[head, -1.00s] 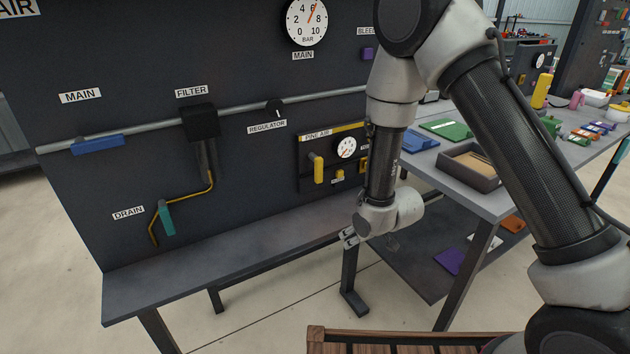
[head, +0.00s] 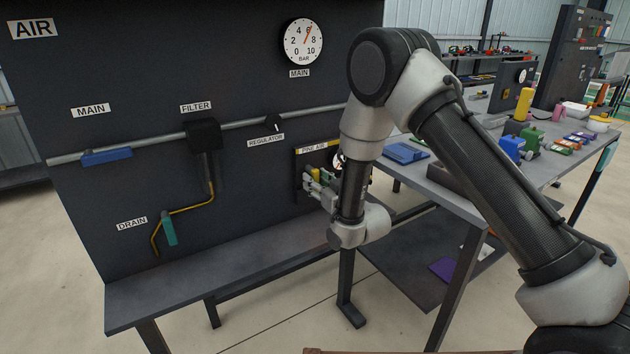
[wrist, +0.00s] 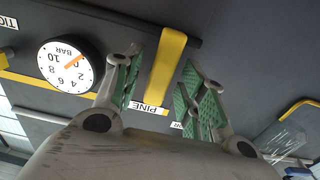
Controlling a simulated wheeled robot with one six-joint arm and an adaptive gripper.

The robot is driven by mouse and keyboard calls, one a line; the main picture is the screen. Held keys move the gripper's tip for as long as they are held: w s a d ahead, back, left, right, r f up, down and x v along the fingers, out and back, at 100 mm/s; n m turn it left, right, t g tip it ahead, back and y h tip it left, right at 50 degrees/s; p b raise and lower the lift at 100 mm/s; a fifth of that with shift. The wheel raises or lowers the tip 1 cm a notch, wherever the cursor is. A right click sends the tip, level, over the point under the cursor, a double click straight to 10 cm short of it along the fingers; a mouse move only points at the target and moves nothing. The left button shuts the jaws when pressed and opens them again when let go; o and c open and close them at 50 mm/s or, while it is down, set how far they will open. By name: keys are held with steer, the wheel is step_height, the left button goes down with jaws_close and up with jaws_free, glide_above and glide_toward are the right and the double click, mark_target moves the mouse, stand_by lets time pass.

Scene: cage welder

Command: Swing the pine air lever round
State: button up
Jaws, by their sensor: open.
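The yellow pine air lever (wrist: 168,65) shows in the wrist view. It lies between the two green-padded fingers of my gripper (wrist: 155,88), which are spread with a gap to the lever. The PINE label (wrist: 150,108) shows upside down by the lever in the wrist view. I cannot tell whether either finger touches the lever.
A round gauge (wrist: 68,68) sits beside the lever on the panel. The grey bench ledge (head: 220,275) below is clear. A blue main handle (head: 106,157) and a teal drain handle (head: 168,229) are further left. A table (head: 440,185) with parts stands right.

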steer(key=shift+w+a, duration=0.35)
steer(key=shift+w, duration=0.2)
steer(key=shift+c, duration=0.2)
jaws_close()
